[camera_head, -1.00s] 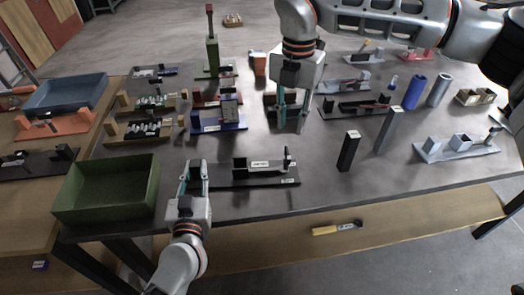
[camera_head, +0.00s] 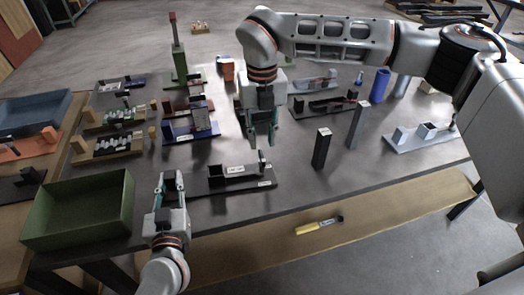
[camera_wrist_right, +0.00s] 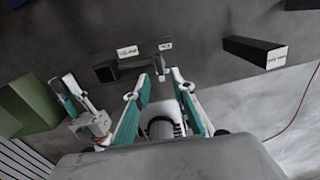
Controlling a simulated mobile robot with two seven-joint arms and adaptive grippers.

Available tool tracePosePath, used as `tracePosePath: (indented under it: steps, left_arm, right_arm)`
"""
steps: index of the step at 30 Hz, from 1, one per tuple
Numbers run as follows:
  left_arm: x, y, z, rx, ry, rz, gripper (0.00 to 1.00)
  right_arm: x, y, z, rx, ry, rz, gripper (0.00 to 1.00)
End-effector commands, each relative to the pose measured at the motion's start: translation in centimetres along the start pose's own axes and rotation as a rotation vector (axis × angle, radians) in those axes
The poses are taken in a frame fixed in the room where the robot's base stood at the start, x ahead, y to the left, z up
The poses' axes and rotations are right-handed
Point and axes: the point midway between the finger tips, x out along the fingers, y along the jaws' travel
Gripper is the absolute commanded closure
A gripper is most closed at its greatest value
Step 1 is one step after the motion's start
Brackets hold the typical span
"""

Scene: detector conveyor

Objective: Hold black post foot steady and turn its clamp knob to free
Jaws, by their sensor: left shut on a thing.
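The black post foot (camera_head: 229,184) lies on the table. It has a dark socket block with a white label and a small upright clamp knob (camera_head: 262,158) at its right end. In the right wrist view the knob (camera_wrist_right: 161,66) shows just beyond and between my right fingertips. My left gripper (camera_head: 170,183) is at the foot's left end and shut on it; the gripped part is mostly hidden by the fingers. My right gripper (camera_head: 262,145) points down above the knob end. Its fingers are apart with nothing gripped.
A green bin (camera_head: 80,210) stands left of my left gripper. A blue fixture (camera_head: 192,132) is behind the foot. A yellow-handled tool (camera_head: 318,226) lies on the lower shelf.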

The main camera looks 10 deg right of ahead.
Motion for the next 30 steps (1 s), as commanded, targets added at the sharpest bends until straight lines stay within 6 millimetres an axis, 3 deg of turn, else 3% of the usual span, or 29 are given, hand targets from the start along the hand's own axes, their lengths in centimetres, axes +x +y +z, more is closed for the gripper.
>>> tracePosePath:
  steps: [3, 9, 22, 25, 30]
  left_arm:
    - [0.0, 0.0, 0.0, 0.001, 0.000, 0.000, 1.00]
    - [0.0, 0.0, 0.0, 0.001, -0.001, 0.000, 1.00]
    - [0.0, 0.0, 0.0, 0.001, -0.001, 0.000, 1.00]
    - [0.0, 0.0, 0.0, 0.001, -0.001, 0.000, 1.00]
    - [0.0, 0.0, 0.0, 0.001, -0.001, 0.000, 1.00]
  right_arm:
    - [2.2, 0.0, -0.1, 0.000, 0.003, 0.000, 0.76]
    - [4.6, 0.0, 0.0, 0.001, 0.001, 0.000, 0.76]
    - [5.4, 0.0, 0.1, 0.001, -0.002, 0.000, 0.76]
    - [5.4, 0.0, 0.1, 0.001, -0.001, 0.000, 1.00]
    - [5.4, 0.0, 0.1, 0.001, -0.001, 0.000, 1.00]
